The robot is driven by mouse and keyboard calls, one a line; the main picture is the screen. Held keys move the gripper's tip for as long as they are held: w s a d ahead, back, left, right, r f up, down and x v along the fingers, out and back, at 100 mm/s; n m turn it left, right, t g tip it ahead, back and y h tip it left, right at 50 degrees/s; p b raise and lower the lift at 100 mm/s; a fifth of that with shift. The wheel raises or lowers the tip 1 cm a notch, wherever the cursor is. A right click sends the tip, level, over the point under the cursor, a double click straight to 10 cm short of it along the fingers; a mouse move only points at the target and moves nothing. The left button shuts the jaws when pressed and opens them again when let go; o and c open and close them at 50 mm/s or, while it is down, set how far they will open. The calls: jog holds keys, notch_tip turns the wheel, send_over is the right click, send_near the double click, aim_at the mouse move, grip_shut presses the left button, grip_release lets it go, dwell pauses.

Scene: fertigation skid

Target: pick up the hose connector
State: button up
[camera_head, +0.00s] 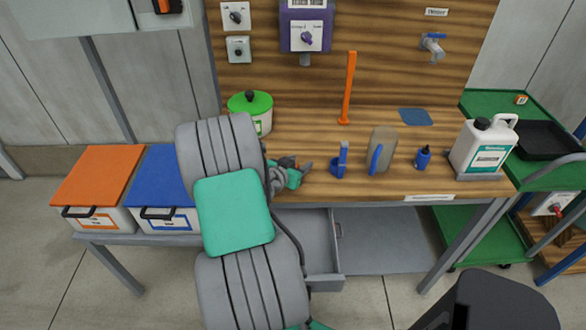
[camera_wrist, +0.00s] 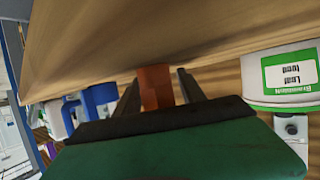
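An orange-brown piece, which I take to be the hose connector (camera_wrist: 156,88), stands between the two dark fingers of my gripper (camera_wrist: 158,92) in the wrist view, close to the wooden bench top. A narrow gap shows between it and the right finger; contact on the left side is unclear. The fingers look apart around it, not clamped. In the head view my gripper (camera_head: 300,174) is low over the bench, left of a blue bracket-like part. The connector is mostly hidden there by my gripper.
On the bench (camera_head: 330,193) stand a green-lidded pot (camera_head: 250,108), an orange post (camera_head: 348,88), a blue part (camera_head: 340,162), a grey-brown jug (camera_head: 382,150), a blue bottle (camera_head: 422,158) and a white canister (camera_head: 485,146). Orange-lidded (camera_head: 98,175) and blue-lidded (camera_head: 162,175) boxes sit left. A drawer (camera_head: 322,282) is open below.

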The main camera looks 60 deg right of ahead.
grip_shut()
dwell(0.5)
